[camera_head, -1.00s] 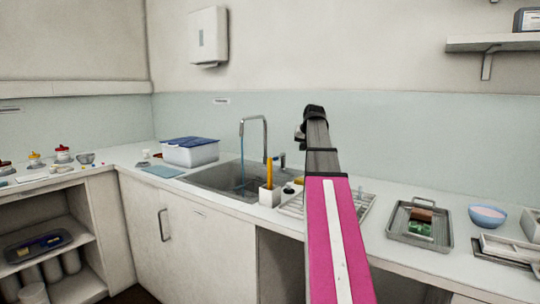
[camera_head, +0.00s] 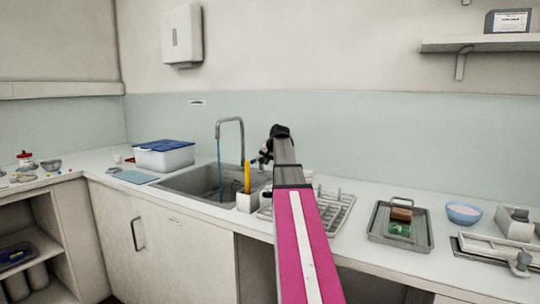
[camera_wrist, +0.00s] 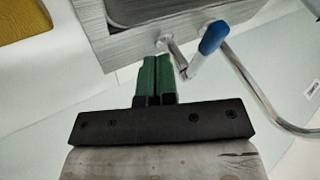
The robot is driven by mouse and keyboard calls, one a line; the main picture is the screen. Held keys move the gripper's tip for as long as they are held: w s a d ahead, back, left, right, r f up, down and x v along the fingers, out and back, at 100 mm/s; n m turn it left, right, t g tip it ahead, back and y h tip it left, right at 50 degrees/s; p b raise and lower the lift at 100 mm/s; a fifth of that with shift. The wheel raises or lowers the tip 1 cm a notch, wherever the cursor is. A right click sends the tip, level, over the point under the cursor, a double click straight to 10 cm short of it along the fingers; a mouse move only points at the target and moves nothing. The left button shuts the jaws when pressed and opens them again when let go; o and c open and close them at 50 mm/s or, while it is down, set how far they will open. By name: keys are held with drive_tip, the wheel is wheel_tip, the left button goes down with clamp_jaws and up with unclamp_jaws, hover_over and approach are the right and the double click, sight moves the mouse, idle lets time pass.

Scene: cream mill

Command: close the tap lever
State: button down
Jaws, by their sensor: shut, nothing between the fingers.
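The curved metal tap (camera_head: 241,140) stands behind the sink (camera_head: 185,182), and a thin blue stream of water (camera_head: 219,165) falls from its spout. In the wrist view, the tap lever (camera_wrist: 213,37) has a blue handle on a metal stem, to the right of and beyond my fingertips. The tap's bent pipe (camera_wrist: 262,95) runs down the right side there. My gripper (camera_wrist: 158,62) has its green fingers together and empty. A small gap shows between the fingers and the lever. In the head view, my arm's end hides part of the area around the lever.
A white holder (camera_head: 249,203) with an upright yellow item (camera_head: 247,176) stands at the sink's front right edge. A drying rack (camera_head: 334,211) and a metal tray (camera_head: 424,241) lie to the right. A blue-lidded box (camera_head: 165,157) stands left of the sink.

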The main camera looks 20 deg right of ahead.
drive_tip(key=w+a, duration=0.2)
drive_tip(key=a, duration=0.1)
drive_tip(key=shift+w+r, duration=0.1)
drive_tip(key=shift+w, duration=0.15)
drive_tip(key=shift+w+a+m+h, duration=0.2)
drive_tip(key=shift+a+m+h, duration=0.1)
drive_tip(key=shift+a+m, duration=0.15)
drive_tip(key=shift+w+a, duration=0.4)
drive_tip(key=shift+a, duration=0.15)
approach(254, 160)
drive_tip(key=s, duration=0.1)
drive_tip(key=s+d, duration=0.1)
drive_tip(key=s, duration=0.2)
drive_tip(key=shift+d+r, duration=0.35)
drive_tip(key=shift+d, duration=0.05)
